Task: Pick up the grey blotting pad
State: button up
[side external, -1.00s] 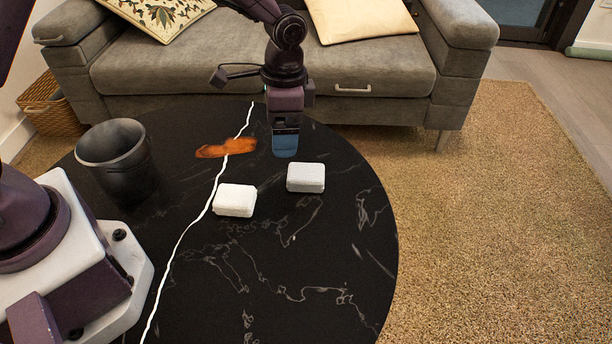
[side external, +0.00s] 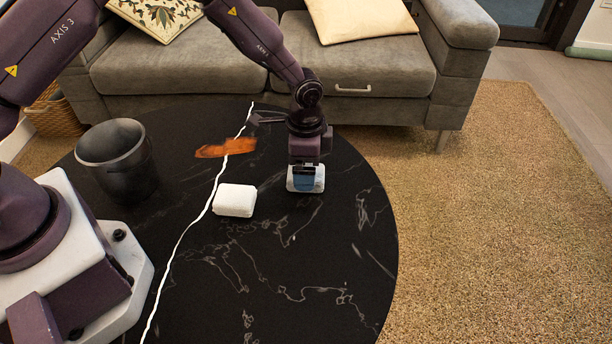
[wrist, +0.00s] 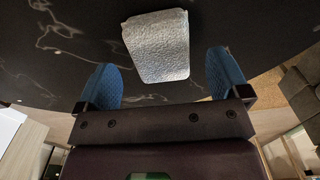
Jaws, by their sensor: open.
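A small pale block (side external: 319,184), the likely blotting pad, lies on the black round table. It looks white in the side view and light grey and rough in the wrist view (wrist: 158,45). My gripper (side external: 304,181) is over it, fingers pointing down, and hides much of it from the side. In the wrist view my gripper (wrist: 163,68) is open, with the block showing between and beyond its blue fingertips, and a gap on each side. I cannot tell whether a finger touches it. A similar white block (side external: 235,201) lies to the left.
A dark cup-like container (side external: 117,165) stands at the table's left. An orange-brown flat piece (side external: 225,148) lies behind the white block, across a white line (side external: 208,199) on the black table (side external: 330,285). The table's front right is clear. A grey sofa (side external: 370,95) stands behind.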

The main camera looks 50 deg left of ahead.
jog(key=shift+f, duration=1.4)
jog(key=c, duration=1)
jog(key=shift+r, duration=0.1)
jog(key=shift+w+r, duration=0.1)
jog(key=shift+r, duration=0.4)
jog(key=s+a+r, duration=0.2)
jog(key=s+r, duration=0.9)
jog(key=s, duration=0.3)
jog(key=shift+a+r, duration=0.2)
jog(key=shift+r, duration=0.2)
